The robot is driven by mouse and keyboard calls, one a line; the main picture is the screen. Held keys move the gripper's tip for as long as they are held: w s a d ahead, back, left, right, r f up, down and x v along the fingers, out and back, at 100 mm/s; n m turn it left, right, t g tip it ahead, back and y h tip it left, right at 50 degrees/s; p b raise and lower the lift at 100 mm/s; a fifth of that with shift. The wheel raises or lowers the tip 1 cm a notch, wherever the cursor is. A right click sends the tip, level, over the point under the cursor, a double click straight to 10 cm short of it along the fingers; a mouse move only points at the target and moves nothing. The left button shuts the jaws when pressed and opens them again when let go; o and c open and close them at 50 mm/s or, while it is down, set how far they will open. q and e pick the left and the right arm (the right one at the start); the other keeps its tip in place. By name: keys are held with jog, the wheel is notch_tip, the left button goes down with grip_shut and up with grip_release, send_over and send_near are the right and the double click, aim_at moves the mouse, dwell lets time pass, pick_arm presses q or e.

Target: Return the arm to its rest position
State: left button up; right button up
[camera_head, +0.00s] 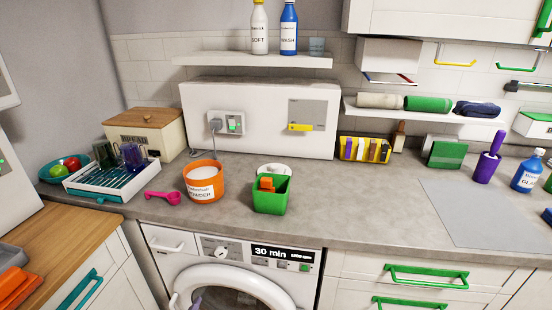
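Neither of my arms nor grippers shows in the head view, so whether they are open or shut is hidden. The dryer (165,262) stands under the grey counter, with its round door (225,280) cut off by the bottom edge. Its display (283,255) reads "30 min". An orange tub of powder (203,182) and a green container (270,197) with an orange item in it stand on the counter above. A pink scoop (163,198) lies left of the tub.
A dish rack (90,187) and bread box (146,133) stand at the left. A shelf (250,60) holds two bottles. A purple-handled item (488,158) and blue bottle (527,170) stand at the right.

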pick_arm(q)
jog(key=s+d+f+n+g, duration=0.1)
jog(key=s+f+n+g, duration=0.15)
jog(key=s, duration=0.55)
jog(key=s+d+f+n+g, duration=0.1)
jog(key=s+f+g, duration=0.2)
jog(key=s, duration=0.5)
jog(key=s+a+r+n+g+y, duration=0.2)
jog(key=s+n+g, duration=0.2)
jog(key=s+g, duration=0.7)
notch_tip(320, 180, up, 36)
jog(key=s+t+p, duration=0.2)
jog(key=t+p, duration=0.1)
jog(key=p, duration=3.2)
jog(key=shift+s+f+p, duration=0.25)
jog(key=shift+s+p, duration=0.05)
jog(key=shift+a+t, duration=0.1)
jog(key=shift+t, duration=0.15)
